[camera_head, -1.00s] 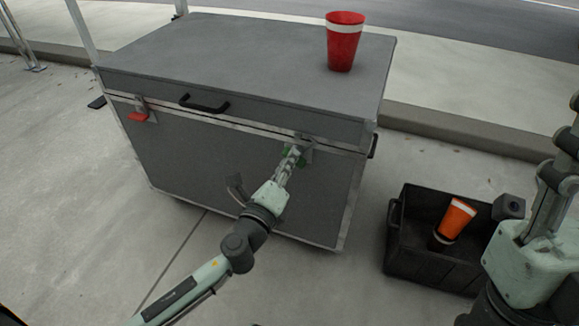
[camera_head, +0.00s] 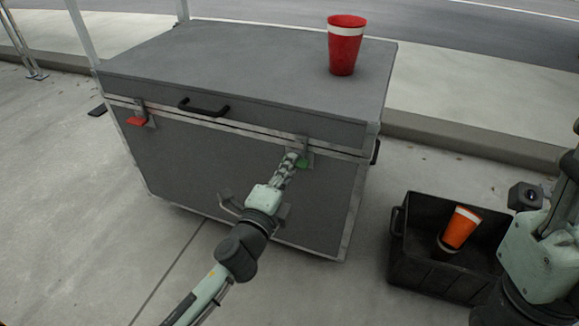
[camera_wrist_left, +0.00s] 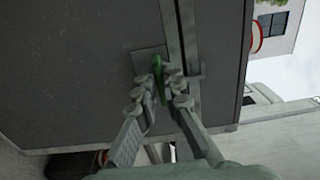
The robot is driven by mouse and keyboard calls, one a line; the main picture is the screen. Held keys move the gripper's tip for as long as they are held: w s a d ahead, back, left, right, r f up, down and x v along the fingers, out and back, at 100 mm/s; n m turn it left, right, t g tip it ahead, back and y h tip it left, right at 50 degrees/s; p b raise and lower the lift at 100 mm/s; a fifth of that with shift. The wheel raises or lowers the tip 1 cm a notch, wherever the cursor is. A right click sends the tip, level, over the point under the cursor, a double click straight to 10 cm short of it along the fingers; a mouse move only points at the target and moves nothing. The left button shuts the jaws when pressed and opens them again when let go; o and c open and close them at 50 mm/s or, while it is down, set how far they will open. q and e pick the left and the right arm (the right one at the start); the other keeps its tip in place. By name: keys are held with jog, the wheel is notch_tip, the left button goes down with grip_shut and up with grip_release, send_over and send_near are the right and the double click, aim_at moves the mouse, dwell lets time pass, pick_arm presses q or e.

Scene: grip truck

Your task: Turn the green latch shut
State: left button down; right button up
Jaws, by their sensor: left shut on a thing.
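The green latch (camera_head: 304,161) is on the front of the grey case (camera_head: 240,165), near its right end just below the lid seam. My left gripper (camera_head: 295,158) is at the latch. In the left wrist view, the gripper's fingers (camera_wrist_left: 158,90) are closed around the green latch (camera_wrist_left: 157,68), with its green part showing between them. A red latch (camera_head: 137,121) is at the left of the case front. My right arm shows at the right edge, but its fingertips are not visible.
A red cup with a white band (camera_head: 345,45) stands on the case lid. A black bin (camera_head: 425,265) on the ground to the right holds an orange cup (camera_head: 459,228). A dark handle (camera_head: 204,108) sits on the lid's front.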

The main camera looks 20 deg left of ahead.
pick_arm(q)
jog(key=shift+a, duration=0.1)
jog(key=c, duration=1.6)
grip_release()
jog(key=shift+c, duration=0.2)
jog(key=s, duration=1.2)
jog(key=shift+a, duration=0.15)
jog(key=shift+r, duration=0.1)
